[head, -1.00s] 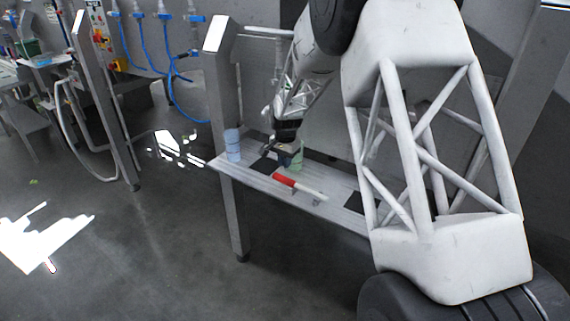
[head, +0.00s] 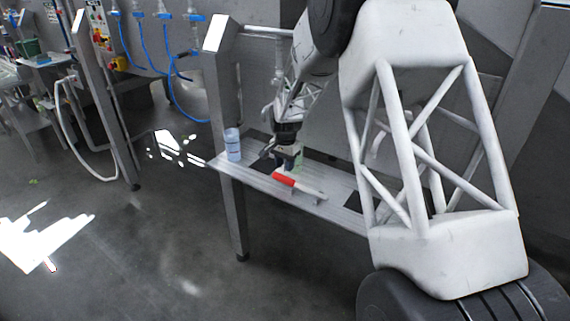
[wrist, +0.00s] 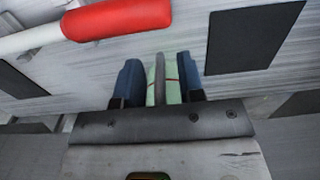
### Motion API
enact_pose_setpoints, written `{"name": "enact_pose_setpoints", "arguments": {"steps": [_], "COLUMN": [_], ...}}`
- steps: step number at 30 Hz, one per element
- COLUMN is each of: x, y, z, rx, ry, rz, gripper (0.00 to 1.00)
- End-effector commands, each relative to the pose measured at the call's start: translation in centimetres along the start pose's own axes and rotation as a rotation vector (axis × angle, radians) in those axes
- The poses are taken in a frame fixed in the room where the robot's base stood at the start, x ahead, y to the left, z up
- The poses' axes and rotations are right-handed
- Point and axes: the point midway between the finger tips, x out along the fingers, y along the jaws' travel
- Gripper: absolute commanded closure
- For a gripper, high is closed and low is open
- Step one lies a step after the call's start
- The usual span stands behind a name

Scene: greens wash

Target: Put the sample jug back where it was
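A pale green jug (head: 299,161) stands on the grey shelf (head: 232,170), mostly hidden behind my gripper in the head view. A light blue, see-through vessel (head: 232,147) stands upright at the shelf's left end. I cannot tell for sure which is the sample jug. My gripper (head: 288,160) points down at the green jug. In the wrist view its two dark blue fingers (wrist: 159,85) stand apart. The green jug (wrist: 150,76) and a narrow grey upright strip, perhaps its handle, show between them. Small gaps seem to remain, but contact is hard to judge.
A red-handled tool with a white shaft (head: 284,180) lies along the shelf's front edge, close to my gripper; its red part (wrist: 115,18) shows in the wrist view. Dark flat patches (wrist: 254,38) mark the shelf. A grey post (head: 226,110) stands at its left end.

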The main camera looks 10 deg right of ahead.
Motion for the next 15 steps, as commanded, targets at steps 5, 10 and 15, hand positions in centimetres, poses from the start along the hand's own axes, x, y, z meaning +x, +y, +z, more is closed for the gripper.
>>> {"name": "enact_pose_setpoints", "arguments": {"steps": [5,10,15], "x": [-0.3,-1.3,-3.3], "y": [0.0,0.0,0.0], "z": [0.0,0.0,0.0], "rx": [0.000,0.000,0.000], "ry": [0.000,0.001,0.001], "rz": [0.000,-0.001,-0.001], "gripper": [0.64,0.64,0.64]}}
